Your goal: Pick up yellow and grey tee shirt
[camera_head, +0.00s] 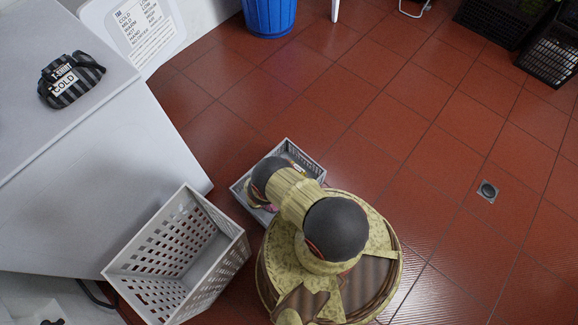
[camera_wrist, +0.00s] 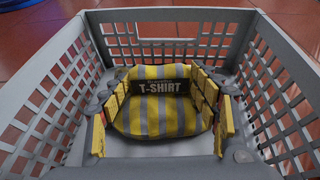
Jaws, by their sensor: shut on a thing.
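The yellow and grey tee shirt (camera_wrist: 158,112) is a folded, striped bundle with a dark T-SHIRT label. It lies inside a grey basket (camera_wrist: 62,85) in the wrist view. My gripper (camera_wrist: 160,100) is down in the basket, with one yellow-padded finger on each side of the shirt, shut on it. In the head view the small grey basket (camera_head: 307,150) shows beside my arm, which hides the shirt and most of the inside.
A taller light grey basket (camera_head: 222,226) stands to the left. A striped bundle labelled COLD (camera_head: 70,80) lies on the white surface (camera_head: 60,180). A blue bin (camera_head: 268,15) and black crates (camera_head: 548,55) stand at the back. The red tiled floor on the right is clear.

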